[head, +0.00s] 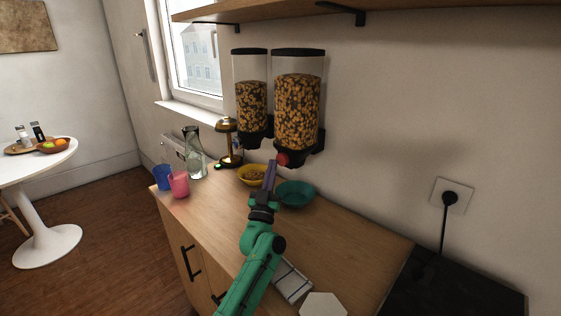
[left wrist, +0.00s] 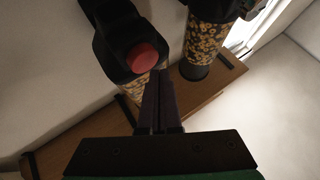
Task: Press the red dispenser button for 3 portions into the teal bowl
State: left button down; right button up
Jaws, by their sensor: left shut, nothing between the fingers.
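The red dispenser button (head: 283,159) sits at the lower front of the larger, right-hand cereal dispenser (head: 297,100). It also shows in the left wrist view (left wrist: 142,57), just beyond my fingertips and slightly left. My left gripper (head: 272,163) is shut and empty, its tips close beside the button; I cannot tell whether they touch it. In the left wrist view its two dark fingers (left wrist: 158,78) lie together. The teal bowl (head: 295,194) stands on the counter below the dispenser, partly behind my gripper; its contents are not clear. My right gripper is not in view.
A yellow bowl (head: 252,175) with cereal stands below the smaller dispenser (head: 251,98). A lamp (head: 228,128), a glass carafe (head: 194,155), a pink cup (head: 179,185) and a blue cup (head: 162,177) stand at left. A shelf (head: 380,8) hangs above. The counter right of the teal bowl is clear.

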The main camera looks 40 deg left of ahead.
pick_arm(q)
jog(key=shift+w, duration=0.45)
jog(key=shift+w+d+b, duration=0.1)
jog(key=shift+w+b, duration=0.25)
jog(key=shift+w, duration=0.25)
dwell(0.6)
dwell(0.4)
jog(key=shift+s+p, duration=0.65)
jog(key=shift+s, duration=0.4)
jog(key=s, duration=0.1)
jog(key=s+p, duration=0.1)
jog(key=s, duration=0.1)
jog(key=s+p, duration=0.1)
jog(key=s, duration=0.1)
jog(key=shift+a, duration=0.3)
jog(key=shift+r+p, duration=0.1)
jog(key=shift+p, duration=0.2)
